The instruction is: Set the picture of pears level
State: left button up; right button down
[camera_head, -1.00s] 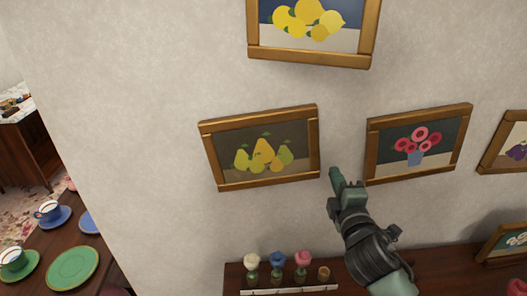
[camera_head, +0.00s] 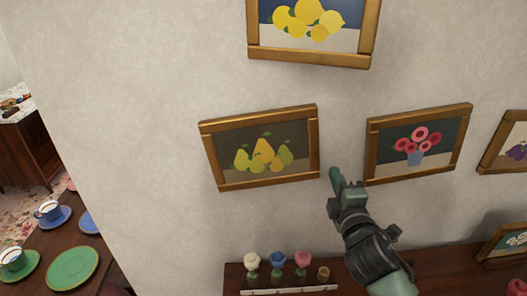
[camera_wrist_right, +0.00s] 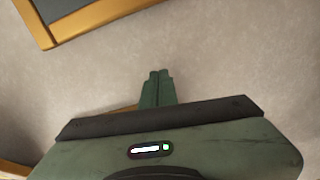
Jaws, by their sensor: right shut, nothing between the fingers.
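The picture of pears (camera_head: 262,150) hangs on the wall in a gold-brown frame, left of centre in the head view. Its top and bottom edges rise towards the right, while the lemon picture's lower edge above it drops to the right. My right gripper (camera_head: 336,176) is shut and empty, just right of the pear frame's lower right corner, with a small gap in the picture. In the wrist view its closed fingers (camera_wrist_right: 157,86) point at bare wall. A gold frame corner (camera_wrist_right: 95,20) shows at upper left there; I cannot tell which picture's. My left gripper is not in view.
The lemon picture (camera_head: 308,58) hangs above, the flower picture (camera_head: 417,178) close at right. Below is a brown shelf (camera_head: 415,262) with small flower vases (camera_head: 277,268). A table with plates (camera_head: 73,268) and cups stands at lower left. Bare wall lies left of the pears.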

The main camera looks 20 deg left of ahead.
jog(key=shift+s+a, duration=0.25)
jog(key=shift+a, duration=0.4)
jog(key=shift+s+a, duration=0.3)
jog(key=shift+a, duration=0.4)
jog(key=shift+s+a, duration=0.25)
jog(key=shift+a, duration=0.4)
dwell(2.1)
jog(key=shift+w+d, duration=0.1)
jog(key=shift+d, duration=0.1)
jog(key=shift+w+d+p, duration=0.3)
jog(key=shift+d+p, duration=0.05)
jog(key=shift+d, duration=0.4)
jog(key=p, duration=0.2)
send_near(319, 173)
jog(key=shift+d, duration=0.75)
jog(key=shift+w+f, duration=0.2)
jog(key=shift+w, duration=0.2)
